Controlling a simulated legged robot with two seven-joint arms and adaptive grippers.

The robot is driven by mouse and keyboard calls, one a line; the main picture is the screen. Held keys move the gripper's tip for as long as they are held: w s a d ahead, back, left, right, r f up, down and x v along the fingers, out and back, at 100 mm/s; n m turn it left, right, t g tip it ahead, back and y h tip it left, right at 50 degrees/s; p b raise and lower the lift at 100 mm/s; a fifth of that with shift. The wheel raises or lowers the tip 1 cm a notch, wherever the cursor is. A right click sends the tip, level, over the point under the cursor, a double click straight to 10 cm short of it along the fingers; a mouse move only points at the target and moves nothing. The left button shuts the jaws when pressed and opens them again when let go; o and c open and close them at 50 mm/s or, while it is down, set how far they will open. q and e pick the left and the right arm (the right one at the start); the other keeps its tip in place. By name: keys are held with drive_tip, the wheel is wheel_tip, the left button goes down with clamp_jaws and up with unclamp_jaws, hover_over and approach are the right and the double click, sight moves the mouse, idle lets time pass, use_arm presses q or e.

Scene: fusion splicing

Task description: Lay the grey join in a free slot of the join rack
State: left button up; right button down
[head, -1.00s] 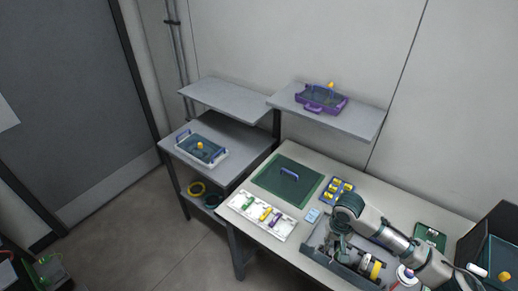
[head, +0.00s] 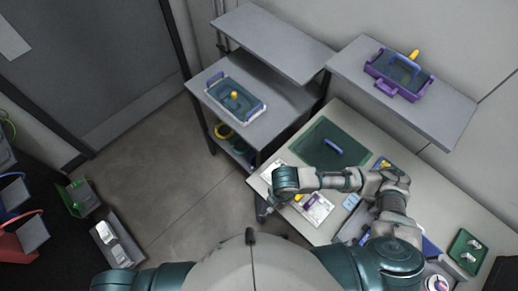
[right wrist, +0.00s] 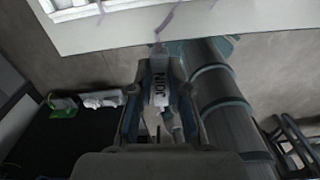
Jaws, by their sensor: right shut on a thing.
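My right gripper (right wrist: 158,68) is shut on the grey join (right wrist: 160,90), whose label reads JOIN, in the right wrist view. A thin pale purple strand runs from its top towards the bench. In the head view my right gripper (head: 270,207) is at the bench's left front edge, beside the white join rack (head: 322,211); the join is not clear there. The rack shows yellow and purple pieces; my right forearm hides part of it, so its free slots cannot be made out. My left gripper is not in view.
A green mat (head: 318,140) with a blue handle lies behind the rack. A blue card (head: 351,201) lies to its right. A white tray (head: 241,117) stands on the side shelf and a purple tray (head: 388,87) on the upper shelf. Open floor lies left of the bench.

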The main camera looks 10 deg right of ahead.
drive_tip(key=shift+n, duration=0.6)
drive_tip(key=w, duration=0.2)
drive_tip(key=w+d, duration=0.1)
drive_tip(key=w, duration=0.1)
drive_tip(key=shift+w+d+f, duration=0.1)
drive_tip(key=shift+d+f, duration=0.05)
drive_tip(key=shift+f, duration=0.05)
hover_over(277, 166)
drive_tip(key=s+a, duration=0.1)
drive_tip(key=shift+s+a+f, duration=0.1)
drive_tip(key=shift+s+f, duration=0.1)
drive_tip(key=shift+f, duration=0.25)
drive_tip(key=shift+w+d+f, duration=0.1)
drive_tip(key=shift+d, duration=0.1)
drive_tip(key=f, duration=0.1)
drive_tip(key=d+f, duration=0.1)
drive_tip(key=f, duration=0.1)
drive_tip(key=shift+f, duration=0.3)
drive_tip(key=shift+a, duration=0.4)
drive_tip(key=shift+a+f, duration=0.15)
drive_tip(key=shift+f, duration=0.35)
drive_tip(key=shift+d, duration=0.25)
drive_tip(key=c, duration=1.2)
unclamp_jaws()
drive_tip(key=shift+d, duration=0.1)
drive_tip(key=shift+c, duration=0.2)
drive_tip(key=shift+o, duration=0.7)
drive_tip(key=shift+d, duration=0.1)
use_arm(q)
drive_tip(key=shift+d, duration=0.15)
